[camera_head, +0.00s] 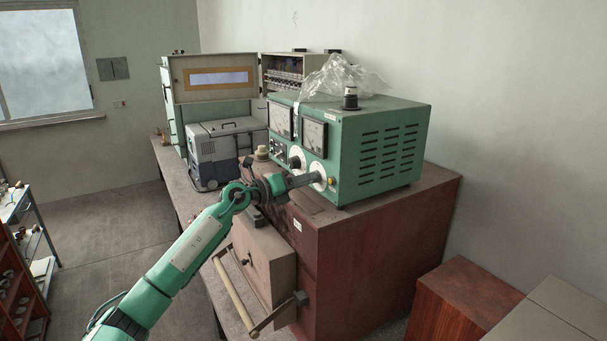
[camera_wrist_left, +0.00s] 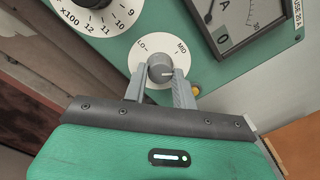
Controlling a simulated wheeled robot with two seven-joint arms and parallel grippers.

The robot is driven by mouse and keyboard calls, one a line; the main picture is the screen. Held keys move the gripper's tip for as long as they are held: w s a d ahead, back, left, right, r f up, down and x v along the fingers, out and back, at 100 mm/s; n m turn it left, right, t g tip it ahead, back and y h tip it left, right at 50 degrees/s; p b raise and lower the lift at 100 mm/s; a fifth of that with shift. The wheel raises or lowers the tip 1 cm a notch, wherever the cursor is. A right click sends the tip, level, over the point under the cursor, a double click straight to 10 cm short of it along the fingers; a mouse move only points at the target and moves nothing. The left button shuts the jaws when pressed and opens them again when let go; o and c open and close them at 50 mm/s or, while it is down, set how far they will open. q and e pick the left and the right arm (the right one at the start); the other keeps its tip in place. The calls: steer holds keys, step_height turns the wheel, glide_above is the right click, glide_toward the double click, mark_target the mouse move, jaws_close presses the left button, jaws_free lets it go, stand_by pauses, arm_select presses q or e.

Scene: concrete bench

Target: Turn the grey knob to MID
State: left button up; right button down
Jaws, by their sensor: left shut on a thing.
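The grey knob (camera_wrist_left: 159,62) sits at the centre of a round white dial (camera_wrist_left: 198,66) on the green panel in the left wrist view. The dial carries the words LO at upper left and MID at upper right. A pale line on the knob appears to point right, below the MID word. My left gripper (camera_wrist_left: 161,82) is shut on the knob, one finger on each side. In the head view my left gripper (camera_head: 303,181) reaches the lower front of the green instrument box (camera_head: 375,150), and its fingers hide the knob. My right gripper is not in view.
A larger numbered dial with a black knob (camera_wrist_left: 92,3) and a meter (camera_wrist_left: 240,20) are close by on the panel. A small yellow-orange part (camera_wrist_left: 195,90) lies just beside the right finger. The box stands on a reddish-brown cabinet (camera_head: 375,235); clear plastic (camera_head: 340,78) lies on top.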

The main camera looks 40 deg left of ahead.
arm_select(q)
steer(key=shift+r+n+p, duration=0.2)
steer(key=shift+n+p, duration=0.4)
steer(key=shift+n, duration=0.4)
steer(key=shift+f+n+p, duration=0.1)
steer(key=shift+n+p, duration=0.2)
steer(key=shift+n, duration=0.6)
steer(key=shift+n+y, duration=0.3)
steer(key=shift+n, duration=1.5)
steer(key=o, duration=1)
steer(key=shift+c, duration=0.2)
steer(key=shift+f, duration=0.1)
